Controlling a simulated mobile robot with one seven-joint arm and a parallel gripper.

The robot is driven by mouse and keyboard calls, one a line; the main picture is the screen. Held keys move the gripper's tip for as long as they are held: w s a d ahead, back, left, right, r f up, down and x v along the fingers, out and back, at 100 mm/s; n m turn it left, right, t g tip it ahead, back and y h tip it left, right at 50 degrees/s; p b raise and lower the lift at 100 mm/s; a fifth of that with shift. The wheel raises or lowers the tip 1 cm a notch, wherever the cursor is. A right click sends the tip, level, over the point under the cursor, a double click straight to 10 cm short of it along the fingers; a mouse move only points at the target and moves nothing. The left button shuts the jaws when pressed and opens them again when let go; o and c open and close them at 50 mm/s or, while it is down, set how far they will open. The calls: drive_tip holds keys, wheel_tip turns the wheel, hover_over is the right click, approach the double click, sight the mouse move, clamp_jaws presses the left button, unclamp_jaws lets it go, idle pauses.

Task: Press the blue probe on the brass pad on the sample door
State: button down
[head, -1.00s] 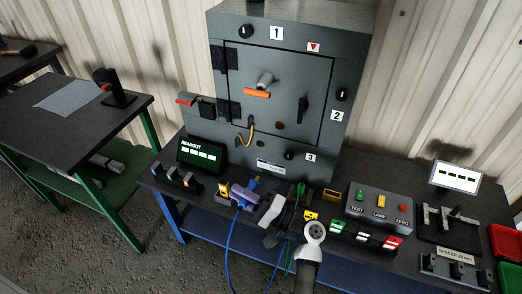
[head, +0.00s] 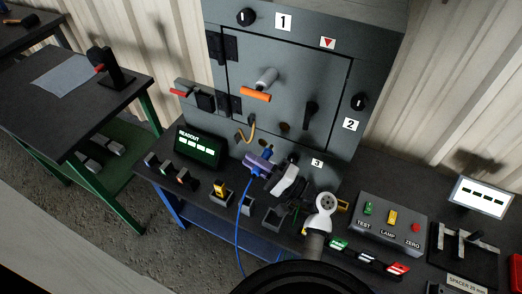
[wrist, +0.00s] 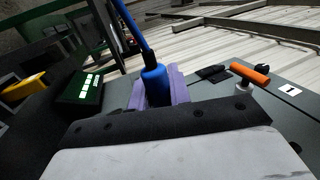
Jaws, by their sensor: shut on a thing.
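My gripper (head: 257,164) has purple fingers shut on the blue probe (head: 267,153), whose blue cable hangs down in front of the bench. In the wrist view the blue probe (wrist: 154,84) sits between the purple fingers, with its cable rising from it. The sample door (head: 285,85) is a closed grey panel on the enclosure, with an orange-tipped handle (head: 256,94) and a black latch (head: 310,114). The brass pad (head: 284,127) is a small round disc low on the door. The probe is below and left of it in the head view, apparently apart from it.
A readout (head: 199,146) stands left of the enclosure. A button box (head: 388,222) and several holders stand right and front on the bench. A side table (head: 75,90) is at left.

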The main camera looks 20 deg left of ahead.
drive_tip(key=w, duration=0.7)
drive_tip(key=shift+w+b, duration=0.25)
drive_tip(key=shift+b, duration=0.15)
drive_tip(key=shift+d, duration=0.1)
drive_tip(key=shift+d, duration=0.15)
idle(0.8)
drive_tip(key=shift+w+r+b, duration=0.1)
drive_tip(key=shift+w+b, duration=0.1)
drive_tip(key=shift+b, duration=0.25)
idle(1.4)
drive_tip(key=shift+s, duration=0.1)
drive_tip(key=s, duration=0.6)
drive_tip(key=shift+s+p, duration=0.35)
drive_tip(key=shift+s, duration=0.05)
idle(1.4)
